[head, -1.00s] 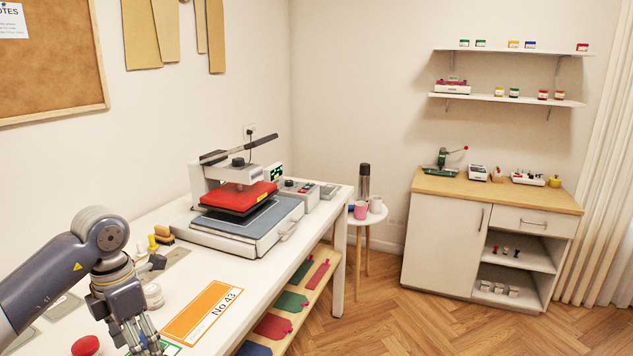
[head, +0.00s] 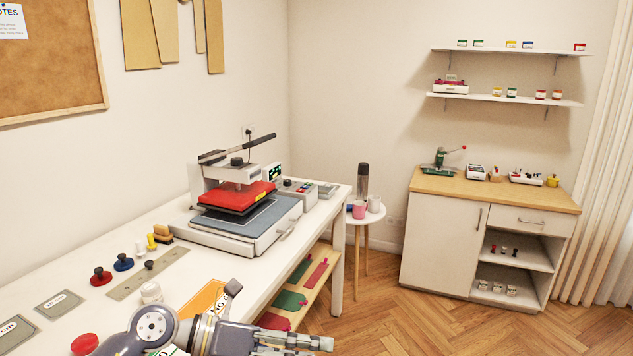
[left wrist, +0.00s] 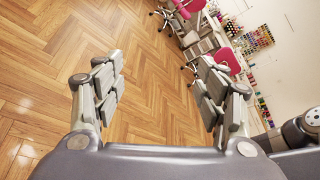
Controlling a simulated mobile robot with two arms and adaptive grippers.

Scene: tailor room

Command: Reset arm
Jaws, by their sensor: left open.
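My left gripper (head: 300,342) shows at the bottom of the head view, past the front edge of the white worktable (head: 110,267). Its arm lies low across the near part of the table. In the left wrist view, the two fingers of my left gripper (left wrist: 158,92) are spread wide with nothing between them. Beyond them is the wooden floor (left wrist: 150,70). My right gripper shows in neither view.
A heat press (head: 240,200) stands on the table. An orange card (head: 205,298) lies partly behind my left arm. Stamps, a jar (head: 151,292) and grey plates lie nearby. A cabinet (head: 440,240) stands at right. Pink chairs (left wrist: 229,60) show in the wrist view.

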